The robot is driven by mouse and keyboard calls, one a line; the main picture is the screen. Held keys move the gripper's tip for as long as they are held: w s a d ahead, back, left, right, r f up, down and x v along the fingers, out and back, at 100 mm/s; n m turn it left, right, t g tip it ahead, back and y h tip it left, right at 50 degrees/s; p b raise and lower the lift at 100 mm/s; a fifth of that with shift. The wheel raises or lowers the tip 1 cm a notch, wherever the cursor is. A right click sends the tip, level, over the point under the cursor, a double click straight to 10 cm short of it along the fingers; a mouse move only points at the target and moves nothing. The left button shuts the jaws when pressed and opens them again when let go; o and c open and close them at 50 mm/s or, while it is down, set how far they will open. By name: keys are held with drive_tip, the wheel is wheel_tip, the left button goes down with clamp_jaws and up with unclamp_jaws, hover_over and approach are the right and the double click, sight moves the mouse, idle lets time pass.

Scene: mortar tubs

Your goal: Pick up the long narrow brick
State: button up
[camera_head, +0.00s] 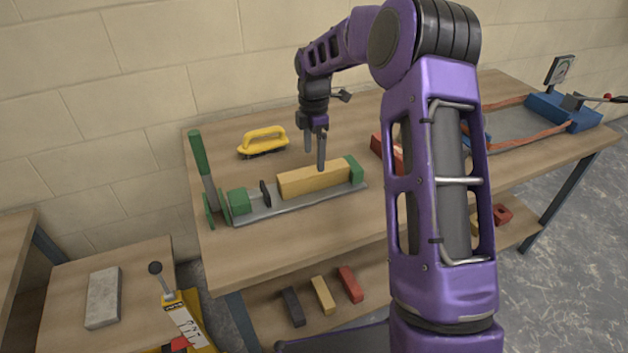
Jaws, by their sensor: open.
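A long, narrow yellow-tan brick (312,182) lies on the grey bed of a green-ended clamp-like tool (265,212) on the wooden table. Its right end is close to the green end block, and a dark plate stands near its left end. My gripper (315,158) points down at the brick's far side, with its two fingers apart and nothing between them. One fingertip overlaps the brick's top edge in the picture; I cannot tell whether it touches.
A yellow-handled float (263,142) lies behind the tool. A red object (381,149) is partly hidden by my arm. The tool's green lever (200,155) stands up at left. Several small bricks lie on the lower shelf (262,318). A blue-ended device (562,110) stands at right.

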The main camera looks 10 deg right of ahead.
sight(314, 170)
wheel_tip(314, 170, down, 8)
drive_tip(key=shift+f+b, duration=0.25)
drive_tip(key=shift+b, duration=0.2)
clamp_jaws()
idle(0.4)
drive_tip(key=shift+w+r, duration=0.1)
drive_tip(key=shift+r, duration=0.05)
